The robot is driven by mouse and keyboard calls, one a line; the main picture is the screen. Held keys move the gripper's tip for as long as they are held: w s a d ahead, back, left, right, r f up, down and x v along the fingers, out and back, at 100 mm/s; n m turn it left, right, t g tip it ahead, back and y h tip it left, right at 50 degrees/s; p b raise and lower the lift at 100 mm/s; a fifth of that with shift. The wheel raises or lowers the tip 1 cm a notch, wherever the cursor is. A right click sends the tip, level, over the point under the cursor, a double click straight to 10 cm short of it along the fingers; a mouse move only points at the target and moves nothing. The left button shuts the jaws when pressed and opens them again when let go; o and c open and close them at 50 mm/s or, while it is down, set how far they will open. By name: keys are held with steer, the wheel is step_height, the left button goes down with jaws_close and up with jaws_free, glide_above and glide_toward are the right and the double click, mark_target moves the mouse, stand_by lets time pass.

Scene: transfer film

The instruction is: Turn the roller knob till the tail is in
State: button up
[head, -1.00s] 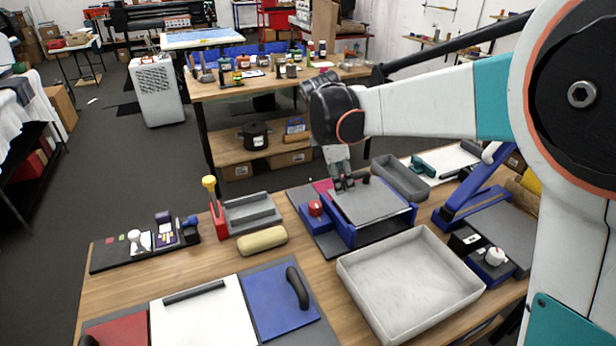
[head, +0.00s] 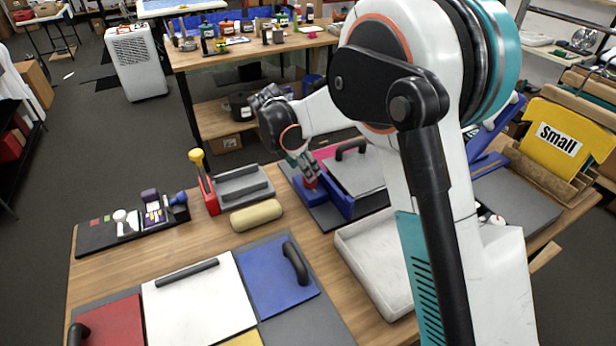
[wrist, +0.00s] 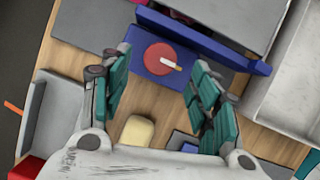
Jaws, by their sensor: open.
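The red round roller knob (wrist: 160,57) sits on a blue block in the wrist view, with a pale pointer mark on its right side. My gripper (wrist: 162,72) is open, its teal fingers apart to the left and right of the knob, and nothing is held. In the head view my gripper (head: 304,168) points down over the knob (head: 311,184), which is partly hidden by the fingers. The knob's blue machine (head: 345,206) has a grey top plate (head: 355,173) with a black handle. A pink piece (head: 327,152) shows behind it; I cannot make out the tail.
A white tray (head: 372,270) stands in front of the machine, partly behind my arm. A cream roll (head: 256,216), a grey rack (head: 243,184) and a red stand with a yellow knob (head: 204,178) lie to the left. Colored platens (head: 277,276) fill the front.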

steer(key=shift+b+x, duration=0.4)
steer(key=shift+x, duration=2)
steer(key=shift+r, duration=0.1)
steer(key=c, duration=1.1)
